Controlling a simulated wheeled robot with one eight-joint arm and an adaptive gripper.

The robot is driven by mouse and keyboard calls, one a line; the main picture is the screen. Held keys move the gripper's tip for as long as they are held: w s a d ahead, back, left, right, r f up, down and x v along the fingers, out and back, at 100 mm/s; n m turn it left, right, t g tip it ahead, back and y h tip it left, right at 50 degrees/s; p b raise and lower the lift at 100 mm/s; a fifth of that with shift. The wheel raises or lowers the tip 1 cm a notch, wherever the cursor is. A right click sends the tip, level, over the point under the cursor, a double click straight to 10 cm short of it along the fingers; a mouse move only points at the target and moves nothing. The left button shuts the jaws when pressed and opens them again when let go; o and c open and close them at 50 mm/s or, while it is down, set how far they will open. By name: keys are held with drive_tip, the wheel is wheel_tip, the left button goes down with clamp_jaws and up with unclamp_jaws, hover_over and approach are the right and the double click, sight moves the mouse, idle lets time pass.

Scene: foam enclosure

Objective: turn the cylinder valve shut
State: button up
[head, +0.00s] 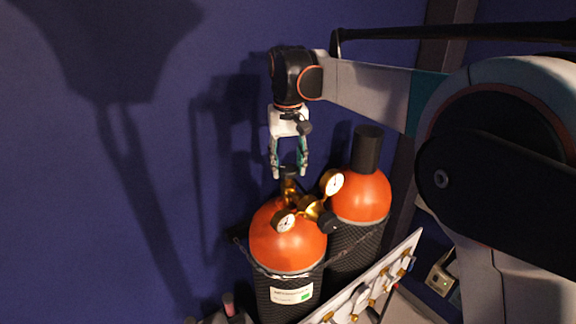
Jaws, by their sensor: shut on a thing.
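The cylinder valve (289,186) is a brass fitting on top of the front orange gas cylinder (275,247). Its dark handwheel (289,171) sits at the top of the brass stem. My gripper (289,174) points straight down over the valve, with one teal-edged finger on each side of the handwheel. It is shut on the handwheel. A brass regulator (310,210) with two round white gauges is joined to the valve at the right. The exact contact of the fingers is too small to see clearly.
A second orange cylinder (362,197) with a black cap (367,149) stands close behind at the right. A white panel (372,284) with brass fittings is at the lower right. Dark blue foam wall (80,200) fills the left. My arm reaches in from the right.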

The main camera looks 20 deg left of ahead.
sight(289, 167)
drive_tip(key=m, duration=0.3)
drive_tip(key=shift+m, duration=0.4)
drive_tip(key=shift+w+m+b, duration=0.1)
drive_tip(key=shift+m+b, duration=0.4)
drive_tip(key=shift+m, duration=1.3)
drive_tip(key=o, duration=1.1)
drive_tip(key=shift+c, duration=0.2)
wheel_tip(289, 167, up, 12)
drive_tip(key=shift+d, duration=0.1)
